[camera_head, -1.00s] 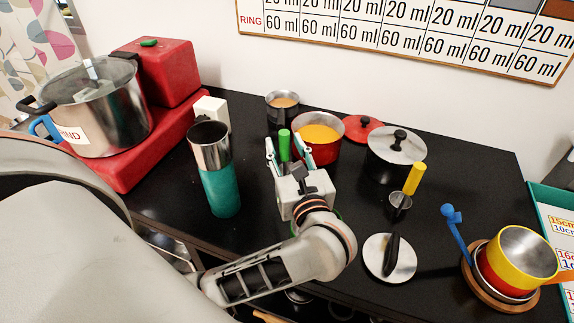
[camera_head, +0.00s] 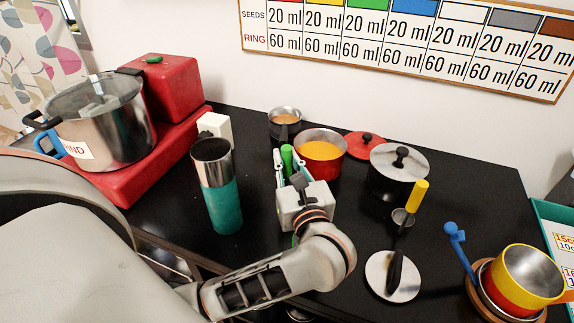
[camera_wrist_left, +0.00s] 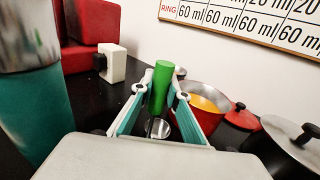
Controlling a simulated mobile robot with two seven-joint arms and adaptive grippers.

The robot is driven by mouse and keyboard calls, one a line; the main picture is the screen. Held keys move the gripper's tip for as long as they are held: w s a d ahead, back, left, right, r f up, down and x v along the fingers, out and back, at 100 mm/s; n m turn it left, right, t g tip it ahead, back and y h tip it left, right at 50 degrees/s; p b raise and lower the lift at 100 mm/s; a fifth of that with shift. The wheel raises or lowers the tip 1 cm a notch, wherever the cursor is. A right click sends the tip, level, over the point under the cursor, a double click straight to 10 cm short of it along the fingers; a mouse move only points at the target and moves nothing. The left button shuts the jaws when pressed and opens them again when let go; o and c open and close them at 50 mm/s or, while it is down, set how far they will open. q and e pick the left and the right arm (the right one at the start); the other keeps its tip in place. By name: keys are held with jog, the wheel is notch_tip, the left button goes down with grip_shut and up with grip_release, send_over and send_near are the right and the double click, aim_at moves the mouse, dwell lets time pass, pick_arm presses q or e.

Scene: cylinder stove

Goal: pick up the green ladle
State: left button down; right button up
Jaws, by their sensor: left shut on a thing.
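The green ladle (camera_head: 287,160) stands upright with its green handle up; it also shows in the left wrist view (camera_wrist_left: 161,86), its metal bowl low between the fingers. My left gripper (camera_head: 286,164) reaches in from the front of the counter. Its two teal fingers, also in the left wrist view (camera_wrist_left: 157,92), are shut on the ladle near its handle. The gripper body hides the ladle's lower part in the head view. My right gripper is in neither view.
A teal and steel cylinder (camera_head: 223,205) stands left of the gripper. An orange-filled red pot (camera_head: 342,160), a small pot (camera_head: 285,131) and a lidded black pot (camera_head: 400,185) stand behind and right. A yellow-handled ladle (camera_head: 417,196) and a loose lid (camera_head: 377,275) lie rightward.

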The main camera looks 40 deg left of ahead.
pick_arm(q)
notch_tip(320, 180, up, 20)
jog(key=p, duration=0.3)
jog(key=shift+f, duration=0.15)
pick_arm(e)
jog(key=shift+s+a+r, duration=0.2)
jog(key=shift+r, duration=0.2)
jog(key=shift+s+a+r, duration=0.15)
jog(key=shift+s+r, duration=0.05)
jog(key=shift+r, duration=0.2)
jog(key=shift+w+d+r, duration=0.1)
